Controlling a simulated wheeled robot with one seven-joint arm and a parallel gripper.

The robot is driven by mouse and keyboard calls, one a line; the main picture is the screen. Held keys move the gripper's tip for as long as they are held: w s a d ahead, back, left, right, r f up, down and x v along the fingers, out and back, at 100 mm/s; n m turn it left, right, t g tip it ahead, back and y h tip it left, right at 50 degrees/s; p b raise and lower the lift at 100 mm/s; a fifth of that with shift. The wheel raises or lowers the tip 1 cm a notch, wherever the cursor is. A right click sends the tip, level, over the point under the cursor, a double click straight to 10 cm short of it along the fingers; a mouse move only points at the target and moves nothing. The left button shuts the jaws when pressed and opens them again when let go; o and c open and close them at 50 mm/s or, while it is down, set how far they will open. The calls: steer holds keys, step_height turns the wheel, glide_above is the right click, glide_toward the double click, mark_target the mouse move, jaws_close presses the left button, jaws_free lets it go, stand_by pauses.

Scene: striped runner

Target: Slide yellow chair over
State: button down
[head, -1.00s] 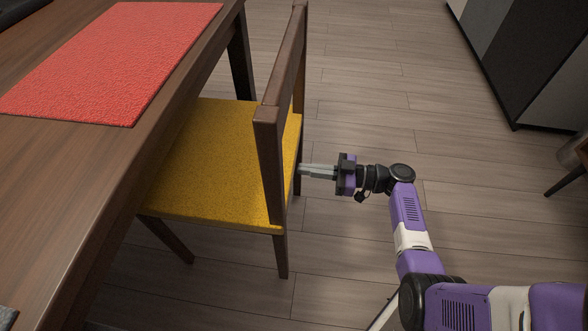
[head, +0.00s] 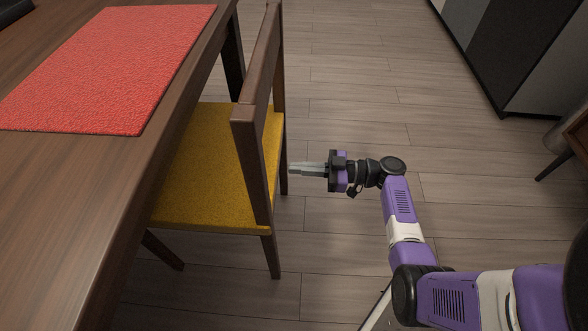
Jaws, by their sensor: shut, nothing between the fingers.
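The yellow chair (head: 207,190) has a yellow seat and a dark wooden frame. Its seat is partly under the wooden table (head: 85,180) at the left, and the table hides the seat's left part. The chair's backrest (head: 258,105) stands upright on the right side of the seat. My gripper (head: 291,169) is shut and empty, pointing left at the chair's back side below the top of the backrest. Its fingertips are very close to the rear leg; I cannot tell whether they touch it.
A red placemat (head: 115,65) lies on the table. A dark and grey cabinet (head: 510,50) stands at the upper right, and a wooden furniture piece (head: 578,132) shows at the right edge. The wooden floor (head: 350,95) behind the chair is clear.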

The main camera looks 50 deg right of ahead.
steer(key=b+v, duration=0.2)
steer(key=v, duration=0.6)
steer(key=shift+d, duration=0.1)
